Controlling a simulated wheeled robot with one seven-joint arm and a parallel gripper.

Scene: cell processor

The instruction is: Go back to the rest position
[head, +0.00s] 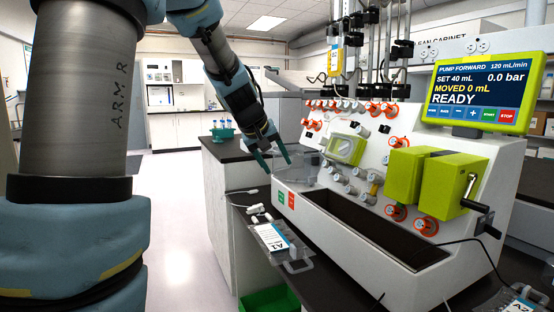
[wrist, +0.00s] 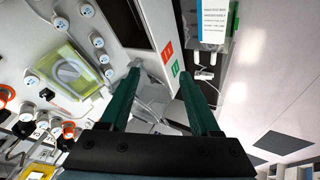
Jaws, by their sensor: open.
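My gripper (head: 274,160) is at the end of my raised arm, above the left front corner of the white cell processor (head: 345,203). In the wrist view, its two dark green fingers (wrist: 158,85) are spread apart with nothing held between them. A clear plastic part of the machine lies behind the fingers in both views. The fingers look apart from the machine, though the exact gap is hard to tell.
The processor carries a lime-framed screen (head: 477,93) reading "READY", a green pump (head: 405,178) and several orange-ringed valves. A bag labelled A1 (head: 280,245) hangs at the bench front. A green bin (head: 270,300) stands below. The floor (head: 185,215) at left is clear.

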